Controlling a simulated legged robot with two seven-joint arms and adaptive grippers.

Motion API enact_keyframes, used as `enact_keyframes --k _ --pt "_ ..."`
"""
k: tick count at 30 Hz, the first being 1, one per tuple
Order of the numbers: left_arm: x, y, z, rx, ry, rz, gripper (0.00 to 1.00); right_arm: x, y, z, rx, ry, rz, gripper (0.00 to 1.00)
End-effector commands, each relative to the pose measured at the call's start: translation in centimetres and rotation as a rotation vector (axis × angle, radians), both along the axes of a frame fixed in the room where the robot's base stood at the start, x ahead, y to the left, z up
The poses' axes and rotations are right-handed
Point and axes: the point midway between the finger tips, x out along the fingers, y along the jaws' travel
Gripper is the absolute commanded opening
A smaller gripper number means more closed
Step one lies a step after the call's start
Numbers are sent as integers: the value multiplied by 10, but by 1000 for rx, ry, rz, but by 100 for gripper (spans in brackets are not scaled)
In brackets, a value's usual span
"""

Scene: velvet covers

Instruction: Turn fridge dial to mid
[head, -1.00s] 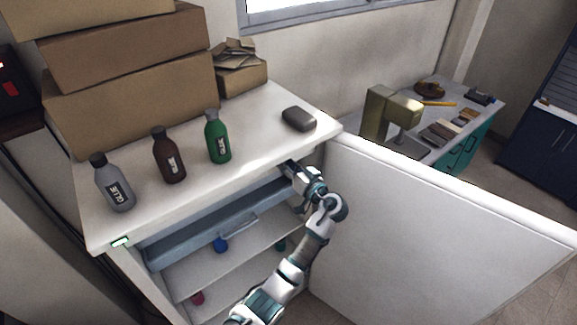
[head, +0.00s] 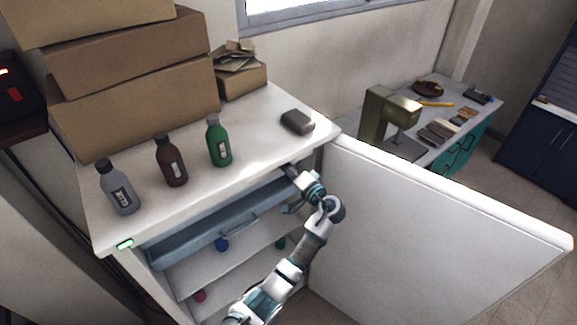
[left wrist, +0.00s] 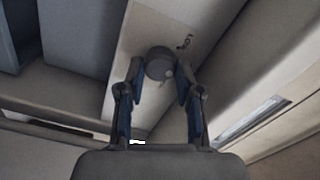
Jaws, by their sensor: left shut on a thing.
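The fridge (head: 150,215) stands with its door (head: 440,210) swung open to the right. In the left wrist view, the round grey dial (left wrist: 160,66) sits on a pale panel (left wrist: 125,70) inside the fridge, with small dark marks beside it. My left gripper (left wrist: 161,75) has its two fingers on either side of the dial and is shut on it. In the head view, my left gripper (head: 289,187) reaches in under the fridge top near the hinge side; the dial is hidden there. Which setting the dial points to is too small to tell. My right gripper is out of view.
A blue-grey drawer (head: 195,240) and shelves with small coloured items lie left of my arm. Grey (head: 119,190), brown (head: 171,163) and green (head: 219,145) bottles and a dark block (head: 297,121) stand on top. Boxes (head: 140,105) are stacked behind.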

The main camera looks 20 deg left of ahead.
Motion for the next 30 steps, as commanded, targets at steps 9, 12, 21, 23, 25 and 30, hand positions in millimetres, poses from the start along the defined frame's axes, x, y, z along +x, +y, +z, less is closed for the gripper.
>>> enact_keyframes --k 9,12,21,23,25,30 --pt "1 3 1 31 36 3 0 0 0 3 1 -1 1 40" --pt "1 3 1 32 37 3 0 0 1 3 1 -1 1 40" --pt "1 3 1 30 36 4 52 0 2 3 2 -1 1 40" --pt "0 3 1 31 36 3 60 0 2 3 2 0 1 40" --pt "0 2 1 30 36 3 60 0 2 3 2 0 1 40" --pt "-1 -2 2 32 35 2 60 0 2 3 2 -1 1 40"
